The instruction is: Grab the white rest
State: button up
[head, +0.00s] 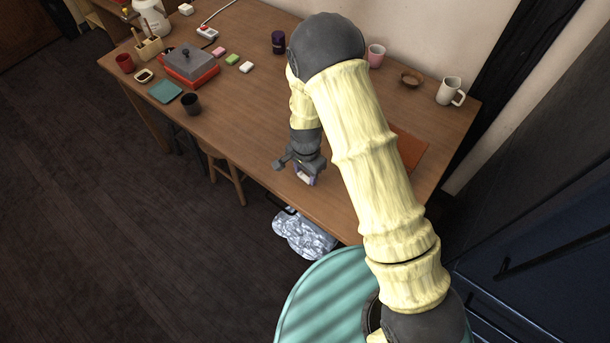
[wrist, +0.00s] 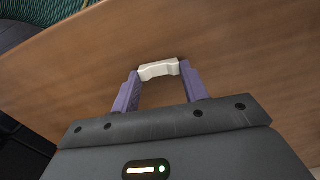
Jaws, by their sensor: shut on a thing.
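The white rest (wrist: 158,70) is a small pale block with a slight dip in its middle, seen in the wrist view. My gripper (wrist: 160,78) has its two purple fingers on either side of the rest, shut on its ends. In the head view my gripper (head: 304,177) is low over the front part of the wooden table (head: 258,128), and the rest shows only as a small pale bit between the fingers. I cannot tell whether the rest touches the table.
A grey-lidded red pot (head: 190,66), a dark cup (head: 190,104), a teal square (head: 165,91) and small coloured blocks (head: 232,59) stand to the left. A pink cup (head: 376,56), a brown bowl (head: 411,78) and a white mug (head: 450,91) stand at the back right.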

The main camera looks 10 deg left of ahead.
aim_at(306, 176)
notch_tip(306, 176, up, 10)
dwell(0.6)
